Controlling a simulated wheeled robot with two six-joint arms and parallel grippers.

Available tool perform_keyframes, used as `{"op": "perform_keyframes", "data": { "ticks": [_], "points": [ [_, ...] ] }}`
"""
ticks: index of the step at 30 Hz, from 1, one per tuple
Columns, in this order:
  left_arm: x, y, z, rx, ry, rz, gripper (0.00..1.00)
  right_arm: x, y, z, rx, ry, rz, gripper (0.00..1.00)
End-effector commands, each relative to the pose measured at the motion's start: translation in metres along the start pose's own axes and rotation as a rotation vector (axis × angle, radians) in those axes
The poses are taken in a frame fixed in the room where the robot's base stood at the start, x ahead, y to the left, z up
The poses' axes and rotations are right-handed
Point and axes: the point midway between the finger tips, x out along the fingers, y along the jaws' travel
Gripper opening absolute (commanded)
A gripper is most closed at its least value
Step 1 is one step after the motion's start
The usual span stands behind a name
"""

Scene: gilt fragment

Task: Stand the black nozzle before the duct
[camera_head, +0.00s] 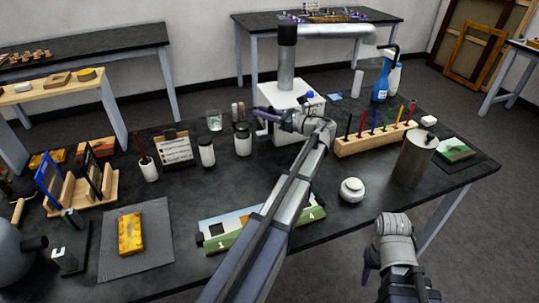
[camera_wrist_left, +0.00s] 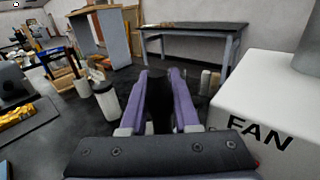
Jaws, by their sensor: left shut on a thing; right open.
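My left gripper (camera_head: 262,116) is beside the left side of the white fan box (camera_head: 296,103), above the table. In the left wrist view its purple fingers (camera_wrist_left: 160,76) are shut on a dark object, likely the black nozzle (camera_wrist_left: 159,108); its shape is mostly hidden by the fingers. The grey duct (camera_head: 287,70) rises from the fan box, passes a black collar (camera_head: 288,35) and runs right. The fan box is close on the right in the wrist view (camera_wrist_left: 262,105). My right gripper (camera_head: 370,266) is open and empty, off the table's front edge.
A wooden rack of coloured tools (camera_head: 375,139), a metal cylinder (camera_head: 414,158) and a white round jar (camera_head: 352,190) are right. A blue bottle (camera_head: 381,82) stands behind.

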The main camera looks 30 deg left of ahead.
Motion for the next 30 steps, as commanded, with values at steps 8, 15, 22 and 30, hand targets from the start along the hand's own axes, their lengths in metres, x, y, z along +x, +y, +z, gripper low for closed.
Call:
{"op": "perform_keyframes", "data": {
  "ticks": [8,15,22,30],
  "points": [
    [-0.001,0.001,-0.01,0.0,0.0,0.004,0.0,0.01,-0.001,-0.001,0.0,0.0,0.0,0.5],
    [0.0,0.001,-0.045,0.0,0.0,0.004,0.0,0.045,-0.004,-0.003,-0.001,0.0,0.0,0.5],
    [0.0,0.0,-0.065,0.0,0.0,0.003,0.0,0.065,-0.006,-0.004,-0.001,0.0,0.0,0.5],
    [0.0,0.0,-0.074,0.0,0.0,0.003,0.0,0.073,-0.007,-0.004,-0.001,0.0,0.0,0.5]
  ]
}}
